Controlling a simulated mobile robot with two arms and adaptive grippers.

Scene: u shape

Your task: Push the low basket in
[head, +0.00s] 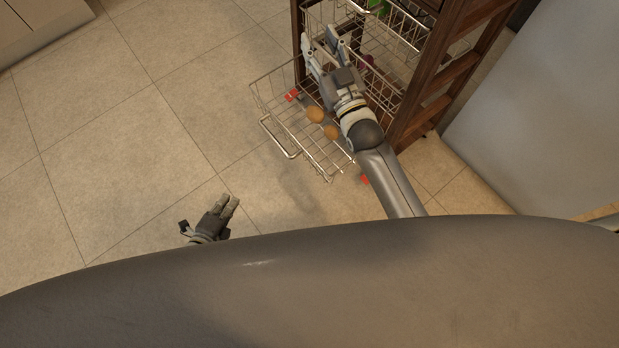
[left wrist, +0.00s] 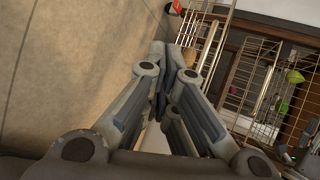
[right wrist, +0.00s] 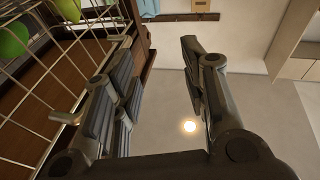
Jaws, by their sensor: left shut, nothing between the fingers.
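The low basket (head: 275,140) is a wire basket pulled out of a dark wooden rack near the floor. It holds brown round items (head: 315,115) and has red pieces at its corners. My left gripper (head: 230,201) is shut and empty, low over the floor, to the left of the basket's front and apart from it. In the left wrist view its fingers (left wrist: 166,78) are together, with basket wires (left wrist: 208,45) beyond. My right gripper (head: 319,43) is above the low basket, beside the rack's post, and its fingers (right wrist: 160,55) are apart with nothing between them.
An upper wire basket (head: 395,22) with a green item is in the rack (head: 440,75); its wires also show in the right wrist view (right wrist: 45,90). A grey panel (head: 545,110) stands to the right. Tiled floor (head: 130,130) to the left is clear.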

